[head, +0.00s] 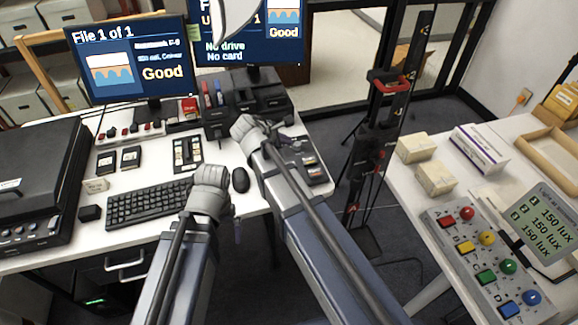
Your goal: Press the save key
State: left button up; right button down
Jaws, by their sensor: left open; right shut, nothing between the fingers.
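No key with a readable "save" label can be made out. A black keyboard (150,203) lies on the left white desk. A small panel with dark and pale keys (187,153) lies behind it. A strip with several red-topped controls (130,132) sits below the left monitor. My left gripper (210,176) is over the desk between the keyboard and the mouse; its fingers are mostly hidden by its wrist. My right gripper (272,128) is farther back, by the black device with slots (245,112). It is shut and empty. Whether either touches anything is unclear.
The left monitor (130,62) reads "File 1 of 1" and "Good"; the right monitor (250,38) reads "No drive", "No card". A mouse (240,180) and scanner (38,180) flank the keyboard. A coloured button panel (490,262) is on the right table. A dark stand (372,140) fills the gap.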

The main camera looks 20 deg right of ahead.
jog(key=b, duration=0.8)
send_near(293, 160)
jog(key=shift+x, duration=2.2)
jog(key=shift+w+d, duration=0.1)
jog(key=shift+w, duration=0.05)
jog(key=shift+f, duration=0.25)
jog(key=shift+f+b, duration=0.5)
jog(key=shift+b, duration=0.15)
jog(key=shift+r, duration=0.1)
jog(key=shift+r+p, duration=0.85)
jog(key=shift+p, duration=0.1)
notch_tip(293, 160, up, 5)
jog(key=p, duration=0.5)
